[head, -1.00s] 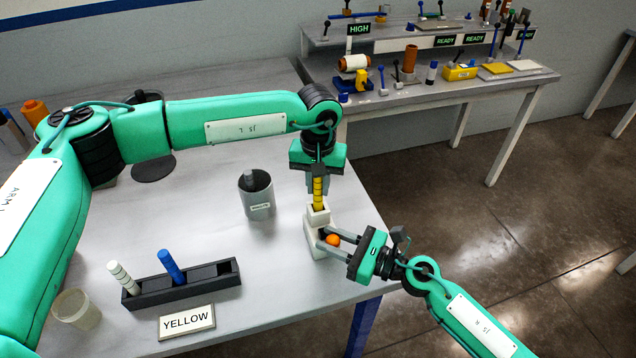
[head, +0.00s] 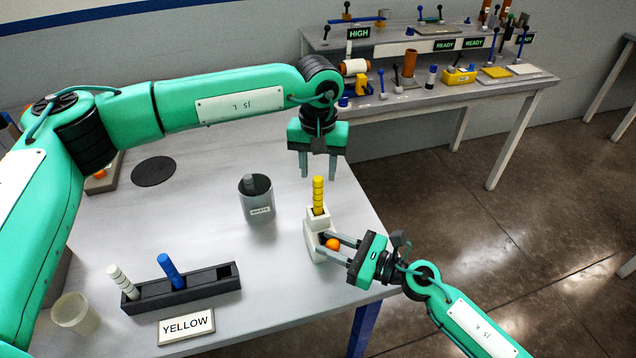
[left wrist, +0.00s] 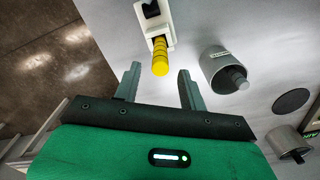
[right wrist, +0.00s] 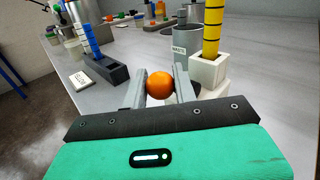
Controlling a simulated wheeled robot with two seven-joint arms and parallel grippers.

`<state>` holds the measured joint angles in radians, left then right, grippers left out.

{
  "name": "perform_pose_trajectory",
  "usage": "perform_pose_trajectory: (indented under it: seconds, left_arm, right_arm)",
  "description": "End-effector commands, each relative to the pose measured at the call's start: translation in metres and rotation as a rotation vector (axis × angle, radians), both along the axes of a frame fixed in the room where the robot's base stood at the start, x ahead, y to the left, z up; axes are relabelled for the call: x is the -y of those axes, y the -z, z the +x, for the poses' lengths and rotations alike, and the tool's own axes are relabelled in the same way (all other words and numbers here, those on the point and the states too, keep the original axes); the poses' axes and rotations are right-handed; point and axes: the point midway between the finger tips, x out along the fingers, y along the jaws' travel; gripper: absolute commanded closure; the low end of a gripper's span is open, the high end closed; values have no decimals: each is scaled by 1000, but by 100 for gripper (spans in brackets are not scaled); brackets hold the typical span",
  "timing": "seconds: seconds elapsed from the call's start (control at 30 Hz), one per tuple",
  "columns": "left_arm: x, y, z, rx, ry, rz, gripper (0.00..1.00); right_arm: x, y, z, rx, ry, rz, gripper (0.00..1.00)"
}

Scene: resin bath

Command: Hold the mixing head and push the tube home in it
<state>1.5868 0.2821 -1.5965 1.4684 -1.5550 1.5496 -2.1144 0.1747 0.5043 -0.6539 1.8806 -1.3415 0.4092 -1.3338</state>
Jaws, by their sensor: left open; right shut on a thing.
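The mixing head (head: 313,228) is a white block near the table's right edge; it also shows in the right wrist view (right wrist: 207,72). A yellow tube with dark bands (head: 318,194) stands upright in its top socket, most of its length showing; the hidden lower end's depth cannot be told. My right gripper (head: 330,244) is shut on the orange ball (right wrist: 160,85) at the mixing head's side. My left gripper (head: 318,172) is open and empty, raised just above and behind the tube. In the left wrist view the tube (left wrist: 160,57) lies beyond the open fingers, apart from them.
A grey waste cup (head: 259,212) with a grey stub inside stands left of the mixing head. A black rack (head: 197,287) holds a white tube (head: 122,280) and a blue tube (head: 170,269). A YELLOW sign (head: 186,325) and a translucent cup (head: 73,312) stand near the front.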

Motion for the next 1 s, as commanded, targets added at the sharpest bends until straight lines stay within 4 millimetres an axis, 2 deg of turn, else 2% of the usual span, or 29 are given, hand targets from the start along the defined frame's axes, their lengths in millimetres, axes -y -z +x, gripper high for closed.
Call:
perform_pose_trajectory:
  seconds: [0.1,0.3,0.47,0.77,0.8,0.9,0.93,1.0]
  left_arm:
    - [0,-26,1,3,0,0,58]
    - [0,-52,0,1,0,1,58]
    - [0,-59,0,-1,0,0,58]
    - [0,-59,0,-1,0,0,58]
    - [0,-59,0,-1,0,0,58]
    - [0,-59,0,-1,0,0,58]
    - [0,-59,0,-1,0,0,58]
    - [0,-59,0,-1,0,0,58]
  right_arm:
    - [0,0,0,0,0,0,86]
    - [0,0,0,0,0,0,86]
    - [0,0,0,0,0,0,86]
    - [0,0,0,0,0,0,86]
    - [0,0,0,0,0,0,70]
    - [0,0,0,0,0,0,50]
    - [0,0,0,0,0,0,46]
    - [0,0,0,0,0,0,46]
